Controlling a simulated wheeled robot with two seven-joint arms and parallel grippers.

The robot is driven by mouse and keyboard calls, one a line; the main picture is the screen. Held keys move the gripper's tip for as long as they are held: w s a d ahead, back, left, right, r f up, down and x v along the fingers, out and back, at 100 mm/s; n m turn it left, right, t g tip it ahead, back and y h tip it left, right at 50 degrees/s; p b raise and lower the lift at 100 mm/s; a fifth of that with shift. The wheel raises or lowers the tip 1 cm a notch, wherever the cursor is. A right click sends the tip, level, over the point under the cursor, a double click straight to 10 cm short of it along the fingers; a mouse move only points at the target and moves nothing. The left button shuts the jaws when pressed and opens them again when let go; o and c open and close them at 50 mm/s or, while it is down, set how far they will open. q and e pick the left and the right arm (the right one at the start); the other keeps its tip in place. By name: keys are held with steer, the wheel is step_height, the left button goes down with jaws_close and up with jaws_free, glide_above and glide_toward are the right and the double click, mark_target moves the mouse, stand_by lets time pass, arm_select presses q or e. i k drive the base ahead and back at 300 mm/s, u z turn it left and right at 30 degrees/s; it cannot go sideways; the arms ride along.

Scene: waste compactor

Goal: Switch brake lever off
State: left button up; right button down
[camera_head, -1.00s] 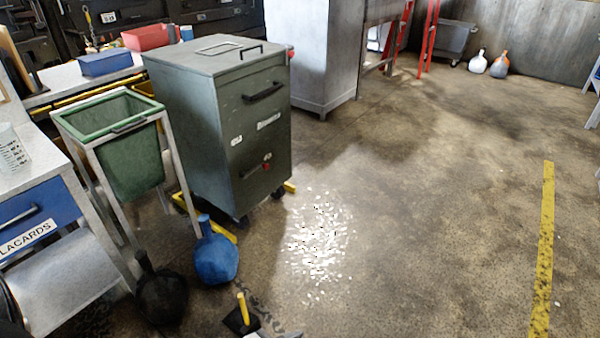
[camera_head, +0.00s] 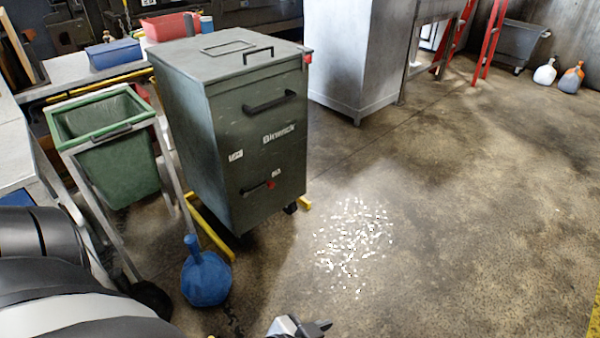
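A dark green-grey wheeled cabinet (camera_head: 262,160) stands upright left of centre. It has black handles, a small red tab (camera_head: 270,184) at its lower handle and another red piece (camera_head: 308,58) near its top right edge. Yellow bars (camera_head: 205,216) show low at its base. No part can be told for sure as the brake lever. My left arm comes in large at the lower left. The metal tip of a gripper (camera_head: 299,327), probably my left one, shows at the bottom edge, apart from the cabinet. Most of it is cut off. My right gripper is not seen.
A green bin (camera_head: 118,170) in a metal frame stands left of the cabinet. A blue flask-shaped container (camera_head: 206,275) and a black one (camera_head: 151,298) stand on the floor in front. Open floor (camera_head: 450,220) lies to the right. A grey metal housing (camera_head: 353,60) stands behind.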

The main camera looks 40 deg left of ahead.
mark_target(271, 185)
steer(key=i, duration=1.65)
steer(key=u, duration=3.15)
